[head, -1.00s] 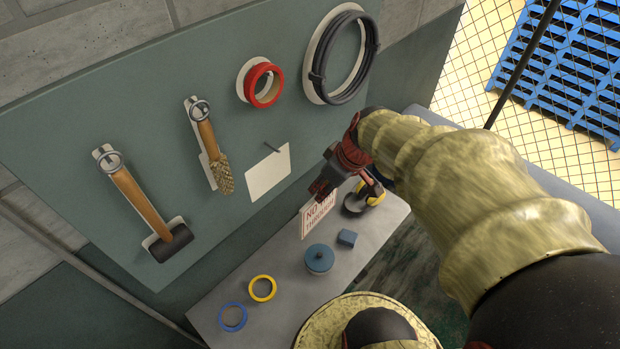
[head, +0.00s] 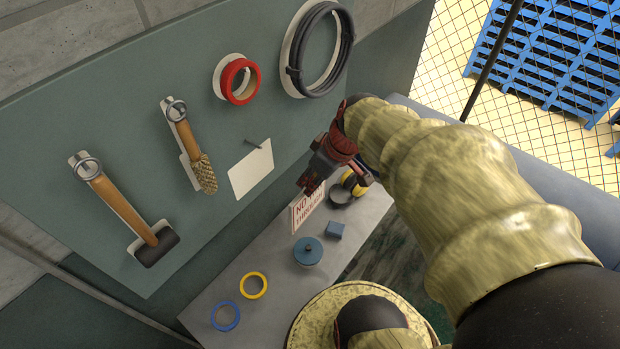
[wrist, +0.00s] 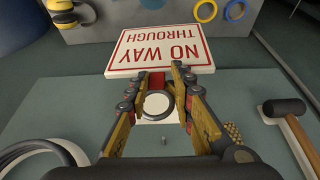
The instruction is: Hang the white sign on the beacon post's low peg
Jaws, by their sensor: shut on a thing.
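The white sign (head: 307,204) has red lettering reading "NO WAY THROUGH" and a red border. My gripper (head: 311,181) is shut on its top, and the sign hangs below the fingers, in front of the wall board and above the grey bench. In the wrist view the sign (wrist: 162,47) appears upside down beyond my fingers (wrist: 157,84). A red tab and a metal ring show between the fingers; exactly where they pinch is hard to see. The beacon post and its low peg are not identifiable in these views.
The green wall board (head: 110,135) carries a hammer (head: 122,205), a brush (head: 188,145), red tape (head: 237,82), a black hose coil (head: 320,50) and a bare peg over a white card (head: 251,172). The bench (head: 200,313) holds rings, a blue pot (head: 308,251), a blue block and yellow earmuffs.

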